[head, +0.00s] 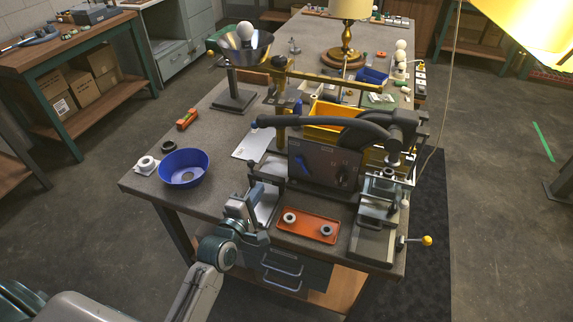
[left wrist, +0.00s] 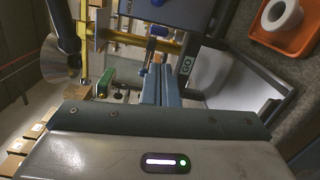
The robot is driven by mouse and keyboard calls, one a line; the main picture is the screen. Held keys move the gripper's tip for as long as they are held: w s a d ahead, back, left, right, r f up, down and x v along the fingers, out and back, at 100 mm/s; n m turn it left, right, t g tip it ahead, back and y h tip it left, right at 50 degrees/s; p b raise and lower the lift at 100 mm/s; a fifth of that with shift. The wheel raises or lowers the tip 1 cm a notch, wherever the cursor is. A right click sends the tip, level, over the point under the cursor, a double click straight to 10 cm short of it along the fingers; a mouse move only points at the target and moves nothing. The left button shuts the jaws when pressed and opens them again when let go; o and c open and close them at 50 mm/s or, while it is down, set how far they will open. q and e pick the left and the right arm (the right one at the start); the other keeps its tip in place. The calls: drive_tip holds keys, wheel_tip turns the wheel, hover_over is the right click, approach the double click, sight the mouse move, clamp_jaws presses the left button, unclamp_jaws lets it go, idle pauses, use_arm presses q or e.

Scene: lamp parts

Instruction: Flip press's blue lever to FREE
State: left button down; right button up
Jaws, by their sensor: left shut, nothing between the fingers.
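The press (head: 325,165) stands on the bench, its dark front panel facing me. Its blue lever (head: 301,164) sits on the left half of the panel, tilted with its upper end to the left. The lettering beside it is too small to read. In the left wrist view the blue lever (left wrist: 158,31) shows just beyond my fingertips; I cannot tell whether they touch. My left gripper (head: 256,192) is at the press's front left, below and left of the lever. In the left wrist view its fingers (left wrist: 160,70) are together and empty. My right gripper is not in view.
An orange tray (head: 308,236) with two white-and-dark rings lies in front of the press. A blue bowl (head: 184,177) stands to the left. A long dark handle (head: 325,124) crosses above the panel. A yellow bin (head: 335,112) stands behind. A yellow-knobbed crank (head: 426,241) projects at right.

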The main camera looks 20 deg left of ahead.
sight(303, 167)
use_arm(q)
drive_tip(key=shift+w+r+n, duration=0.15)
drive_tip(key=shift+w+n, duration=0.05)
drive_tip(key=shift+n, duration=0.2)
drive_tip(key=shift+a, duration=0.1)
drive_tip(key=w+d, duration=0.1)
drive_tip(key=w, duration=0.2)
drive_tip(key=w+d+p, duration=0.1)
drive_tip(key=w+d, duration=0.1)
drive_tip(key=w, duration=0.2)
drive_tip(key=w+d+r, duration=0.1)
drive_tip(key=w+d, duration=0.1)
drive_tip(key=w, duration=0.1)
drive_tip(key=shift+w, duration=0.25)
